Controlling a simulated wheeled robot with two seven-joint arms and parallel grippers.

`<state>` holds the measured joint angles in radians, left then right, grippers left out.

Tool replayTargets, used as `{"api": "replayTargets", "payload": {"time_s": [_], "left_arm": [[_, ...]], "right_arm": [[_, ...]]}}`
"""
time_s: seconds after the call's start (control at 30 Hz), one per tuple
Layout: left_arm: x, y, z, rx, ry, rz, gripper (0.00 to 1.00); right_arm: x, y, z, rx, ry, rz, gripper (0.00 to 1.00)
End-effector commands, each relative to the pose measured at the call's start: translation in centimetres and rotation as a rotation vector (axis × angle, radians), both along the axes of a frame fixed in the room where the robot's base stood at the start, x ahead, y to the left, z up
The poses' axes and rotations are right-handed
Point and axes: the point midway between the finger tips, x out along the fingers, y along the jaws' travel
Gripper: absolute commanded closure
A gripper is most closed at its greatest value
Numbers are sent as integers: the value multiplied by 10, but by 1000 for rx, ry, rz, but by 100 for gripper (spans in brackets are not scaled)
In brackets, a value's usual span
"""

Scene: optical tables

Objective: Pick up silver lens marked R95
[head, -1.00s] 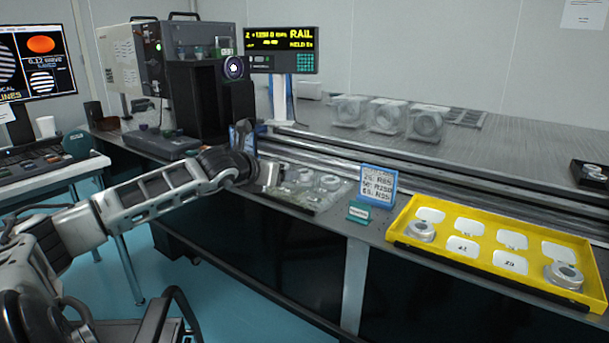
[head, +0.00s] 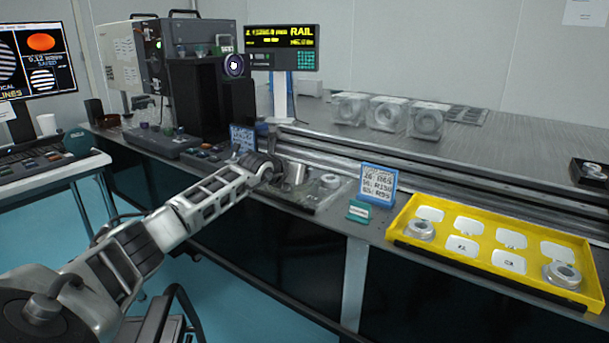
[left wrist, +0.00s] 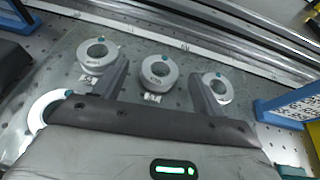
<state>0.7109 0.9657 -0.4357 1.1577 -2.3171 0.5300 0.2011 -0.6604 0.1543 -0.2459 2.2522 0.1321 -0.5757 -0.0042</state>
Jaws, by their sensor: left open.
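Several silver ring-shaped lenses stand on the bench in the left wrist view: one at the upper left (left wrist: 97,52), one in the middle (left wrist: 158,73), one at the right (left wrist: 217,88) and one partly hidden at the left (left wrist: 45,106). Their markings are too small to read, so I cannot tell which is R95. My left gripper (left wrist: 158,70) is open, its fingers either side of the middle lens in the picture; I cannot tell whether they touch it. In the head view the left gripper (head: 287,173) is over the lens group, with one lens (head: 329,182) showing to its right. My right gripper is out of view.
A blue-framed sign (head: 377,186) and a small green block (head: 359,211) stand right of the lenses. A yellow tray (head: 405,238) with two silver lenses lies further right. A metal rail (head: 430,180) runs behind. A black instrument (head: 205,105) stands at the left.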

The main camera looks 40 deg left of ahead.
Motion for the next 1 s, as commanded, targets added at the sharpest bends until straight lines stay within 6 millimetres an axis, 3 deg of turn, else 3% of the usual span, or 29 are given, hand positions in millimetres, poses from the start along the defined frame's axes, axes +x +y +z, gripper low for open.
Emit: {"api": "replayTargets", "payload": {"time_s": [0.13, 0.4, 0.6, 1.0], "left_arm": [[11, 1, -4, 0, 0, -1, 30], [12, 2, -5, 1, 0, -1, 30], [12, 2, -5, 1, 0, -1, 79], [12, 2, 1, 1, -2, 0, 79]], "right_arm": [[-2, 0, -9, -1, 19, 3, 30], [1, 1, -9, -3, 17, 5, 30], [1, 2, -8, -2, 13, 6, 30], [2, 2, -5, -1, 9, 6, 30]]}}
